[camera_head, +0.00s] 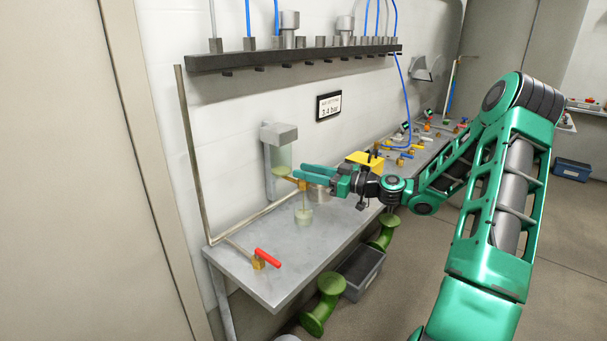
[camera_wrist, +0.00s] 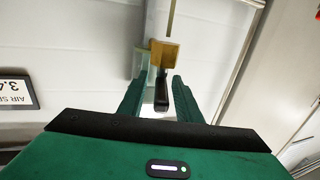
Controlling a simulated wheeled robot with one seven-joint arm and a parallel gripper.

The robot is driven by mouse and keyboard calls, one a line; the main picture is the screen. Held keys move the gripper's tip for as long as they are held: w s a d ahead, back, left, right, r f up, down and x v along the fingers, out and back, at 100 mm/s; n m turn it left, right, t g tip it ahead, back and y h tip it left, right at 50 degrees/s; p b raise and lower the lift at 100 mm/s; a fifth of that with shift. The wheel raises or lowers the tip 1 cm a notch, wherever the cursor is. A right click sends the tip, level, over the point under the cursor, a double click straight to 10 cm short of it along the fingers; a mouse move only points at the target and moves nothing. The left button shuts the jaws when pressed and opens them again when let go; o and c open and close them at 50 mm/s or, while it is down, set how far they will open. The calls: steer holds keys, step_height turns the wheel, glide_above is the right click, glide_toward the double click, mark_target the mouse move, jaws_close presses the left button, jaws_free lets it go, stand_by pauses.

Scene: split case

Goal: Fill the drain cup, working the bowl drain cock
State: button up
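In the head view the clear filter bowl (camera_head: 282,158) hangs under a grey block on the wall, with greenish liquid low in it. The brass drain cock (camera_head: 299,183) is below the bowl. The clear drain cup (camera_head: 303,216) stands on the bench under the cock, with pale liquid in it. A thin line, apparently a liquid stream, runs from the cock towards the cup. My gripper (camera_head: 316,174) is at the cock. In the wrist view the fingers are apart, either side of the cock's black lever (camera_wrist: 161,94), with visible gaps. The brass body (camera_wrist: 163,52) is just beyond.
A red-handled valve (camera_head: 267,257) is on the bench's near end. A gauge sign (camera_head: 329,106) reads about 3.4 bar. A yellow box (camera_head: 365,161) and small fittings lie farther along the bench. Green pipe pieces (camera_head: 324,302) and a grey bin (camera_head: 362,273) are below. The front bench is mostly clear.

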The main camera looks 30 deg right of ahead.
steer(key=shift+w+a, duration=0.2)
steer(key=shift+w, duration=0.05)
jaws_close()
